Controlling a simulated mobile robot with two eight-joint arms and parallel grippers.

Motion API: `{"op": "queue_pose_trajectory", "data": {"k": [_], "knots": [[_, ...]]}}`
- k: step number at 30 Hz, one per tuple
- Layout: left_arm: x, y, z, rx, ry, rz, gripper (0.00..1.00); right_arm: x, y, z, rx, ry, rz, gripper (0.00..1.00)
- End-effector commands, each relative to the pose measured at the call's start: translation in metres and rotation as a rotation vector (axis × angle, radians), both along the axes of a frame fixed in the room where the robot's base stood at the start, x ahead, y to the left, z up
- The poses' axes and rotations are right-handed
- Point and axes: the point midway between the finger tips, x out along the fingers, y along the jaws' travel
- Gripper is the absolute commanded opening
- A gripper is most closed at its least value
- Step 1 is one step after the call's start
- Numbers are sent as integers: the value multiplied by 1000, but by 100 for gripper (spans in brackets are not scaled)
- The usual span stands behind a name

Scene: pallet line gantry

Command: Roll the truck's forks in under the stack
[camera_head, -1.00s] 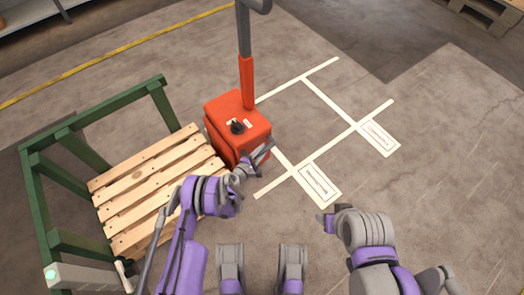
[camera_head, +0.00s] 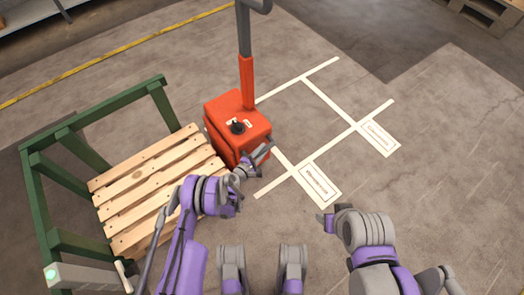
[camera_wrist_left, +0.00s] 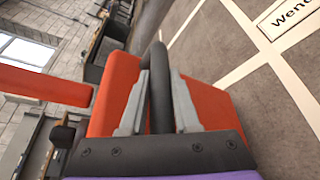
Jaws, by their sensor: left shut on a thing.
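The truck is an orange-red body (camera_head: 236,122) with an upright red and grey tiller (camera_head: 246,75). It stands at the right end of the stack, a slatted wooden pallet (camera_head: 150,185). Its forks are not visible, so I cannot tell how far they reach under the wood. My left gripper (camera_head: 262,153) is at the truck's near right side. In the left wrist view, the fingers of this gripper (camera_wrist_left: 161,76) are shut on a dark bar handle (camera_wrist_left: 160,115) against the red body. My right gripper (camera_head: 327,222) is over bare floor, away from the truck; its finger gap is unclear.
A green frame (camera_head: 72,145) encloses the pallet's far and left sides. White floor lines with label plates (camera_head: 320,187) lie right of the truck. The floor there is clear.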

Motion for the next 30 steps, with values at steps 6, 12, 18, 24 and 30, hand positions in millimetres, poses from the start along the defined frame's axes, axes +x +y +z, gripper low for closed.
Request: {"op": "queue_pose_trajectory", "data": {"k": [6, 12, 18, 24, 30], "knots": [[1, 0, 0, 0, 0, 0, 0, 0, 0, 0, 0, 0, 0, 59], [-3, 6, 0, 1, 0, 2, 0, 0, 0, 0, 0, 0, 0, 59], [-18, 26, 0, 2, 0, 4, 0, 0, 0, 2, 0, 0, 0, 59], [-17, 26, 0, 2, 0, 4, 0, 0, 0, 1, 0, 0, 0, 59], [-16, 25, 0, 1, 0, 3, 59, 0, 0, 1, 0, 0, 0, 59]]}}
